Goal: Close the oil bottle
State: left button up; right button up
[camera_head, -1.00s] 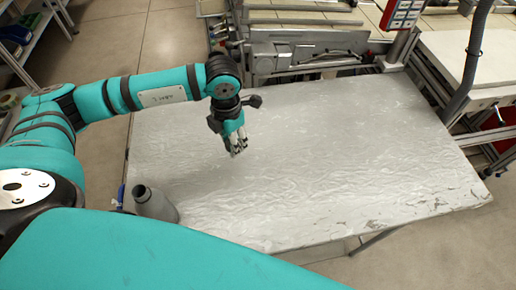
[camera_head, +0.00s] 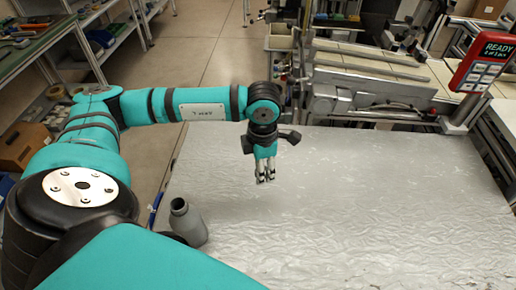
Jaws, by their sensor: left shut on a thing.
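The oil bottle (camera_head: 188,224), grey with a narrow neck, stands upright at the table's near left corner. Its dark round mouth is open at the top, with no cap on it. My left gripper (camera_head: 265,180) points down above the table, to the right of the bottle and farther back, apart from it. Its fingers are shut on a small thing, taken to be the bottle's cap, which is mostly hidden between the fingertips. My right gripper is not in view.
The grey, wrinkled tabletop (camera_head: 370,210) is clear to the right of the bottle. A blue thing (camera_head: 155,203) is just left of the bottle at the table's edge. Metal machinery (camera_head: 350,100) lines the back, with a red control panel (camera_head: 484,62) at the back right. Shelves stand at left.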

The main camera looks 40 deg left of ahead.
pick_arm(q)
jog(key=s+d+r+m, duration=0.2)
jog(key=d+r+m, duration=0.1)
jog(key=m, duration=1.1)
jog(key=s+d+r+m, duration=0.1)
jog(key=d+r+m, duration=0.2)
jog(key=m, duration=1.1)
jog(key=d, duration=0.2)
jog(key=shift+s+d+r+m, duration=0.35)
jog(key=shift+d+r+m, duration=0.05)
